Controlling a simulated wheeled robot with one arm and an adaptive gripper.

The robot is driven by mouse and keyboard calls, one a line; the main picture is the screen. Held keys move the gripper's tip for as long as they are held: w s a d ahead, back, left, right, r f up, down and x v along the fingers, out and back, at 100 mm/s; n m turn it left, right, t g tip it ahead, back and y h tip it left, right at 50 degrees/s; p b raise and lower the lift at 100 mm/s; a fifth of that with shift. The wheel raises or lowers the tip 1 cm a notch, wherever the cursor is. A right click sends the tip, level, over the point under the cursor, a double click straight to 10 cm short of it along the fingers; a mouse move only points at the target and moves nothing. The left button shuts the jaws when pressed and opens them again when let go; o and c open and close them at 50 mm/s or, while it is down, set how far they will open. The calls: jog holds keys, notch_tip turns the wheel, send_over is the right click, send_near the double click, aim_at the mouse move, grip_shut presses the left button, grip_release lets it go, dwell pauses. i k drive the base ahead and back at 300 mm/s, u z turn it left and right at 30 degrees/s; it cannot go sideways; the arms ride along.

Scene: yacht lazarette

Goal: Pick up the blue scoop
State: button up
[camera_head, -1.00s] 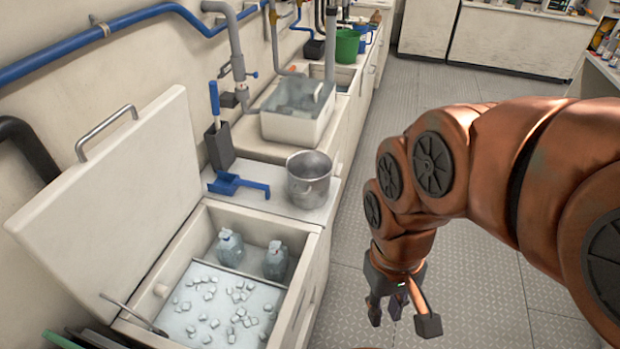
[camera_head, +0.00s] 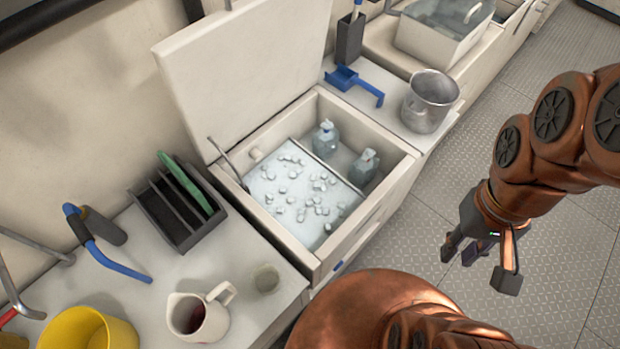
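The blue scoop (camera_head: 354,84) lies on the white counter behind the open ice chest, left of a metal pot. Its square bowl is at the left and its handle points right and toward me. My gripper (camera_head: 482,262) hangs over the grey floor at the right, well apart from the scoop and the counter. Its fingers are spread and nothing shows between them.
The ice chest (camera_head: 335,255) has its lid (camera_head: 235,75) up, with ice and two bottles inside. The metal pot (camera_head: 430,103) stands close to the scoop. A black rack (camera_head: 165,220), a pitcher (camera_head: 190,318) and a yellow bucket (camera_head: 85,330) stand at the left. The floor at right is clear.

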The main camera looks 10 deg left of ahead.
aim_at(343, 79)
jog(key=u, duration=0.05)
jog(key=k, duration=1)
jog(key=z, duration=0.6)
jog(key=i, duration=2)
jog(key=u, duration=3.1)
